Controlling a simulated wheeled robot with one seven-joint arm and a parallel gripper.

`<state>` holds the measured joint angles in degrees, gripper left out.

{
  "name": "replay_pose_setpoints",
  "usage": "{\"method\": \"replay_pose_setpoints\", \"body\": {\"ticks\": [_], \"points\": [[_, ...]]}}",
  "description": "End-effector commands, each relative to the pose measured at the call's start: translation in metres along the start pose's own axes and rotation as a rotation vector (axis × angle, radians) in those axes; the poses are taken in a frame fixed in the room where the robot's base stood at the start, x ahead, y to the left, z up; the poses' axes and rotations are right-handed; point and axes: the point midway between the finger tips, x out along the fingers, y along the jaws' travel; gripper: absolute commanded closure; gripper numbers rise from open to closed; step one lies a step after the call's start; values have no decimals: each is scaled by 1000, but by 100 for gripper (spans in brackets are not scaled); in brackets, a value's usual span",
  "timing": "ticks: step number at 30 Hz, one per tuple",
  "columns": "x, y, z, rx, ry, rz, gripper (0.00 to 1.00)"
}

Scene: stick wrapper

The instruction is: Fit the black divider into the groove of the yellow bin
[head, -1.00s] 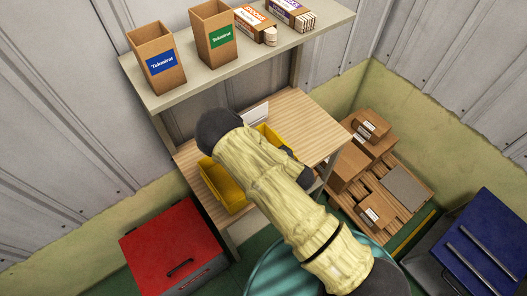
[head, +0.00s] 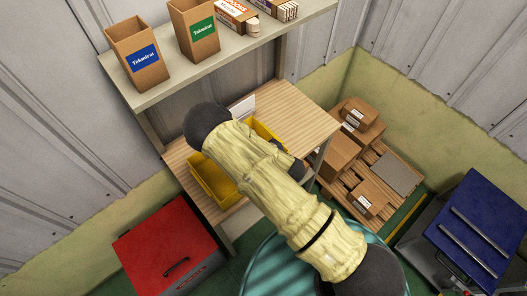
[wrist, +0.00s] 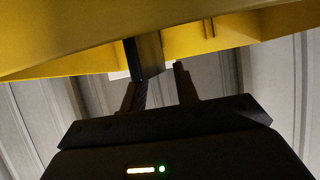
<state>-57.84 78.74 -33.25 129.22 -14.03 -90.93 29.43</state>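The yellow bin (head: 212,181) sits on the wooden tabletop, its middle hidden by my arm in the head view. In the wrist view its yellow walls (wrist: 70,45) fill the top, and a narrow slot with thin ribs, the groove (wrist: 210,28), shows on one wall. The black divider (wrist: 150,52) stands against the bin, left of that groove in the picture; its upper part is cut off by a yellow wall. My gripper (wrist: 156,74) is at the divider's near end. Its fingers are apart, with the divider close to the left finger and a gap to the right one. Contact is unclear.
A shelf (head: 215,68) with cardboard bins and boxed sticks stands above the wooden tabletop (head: 292,118). The tabletop right of the bin is clear.

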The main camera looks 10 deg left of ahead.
Motion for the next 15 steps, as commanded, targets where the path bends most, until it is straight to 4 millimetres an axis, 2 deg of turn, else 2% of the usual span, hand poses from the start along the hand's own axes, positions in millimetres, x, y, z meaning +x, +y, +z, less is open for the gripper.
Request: {"method": "replay_pose_setpoints", "body": {"ticks": [5, 15], "points": [[-15, 1, 2, 1, 0, 3, 70], [-67, 1, 2, 2, 0, 4, 70]]}}
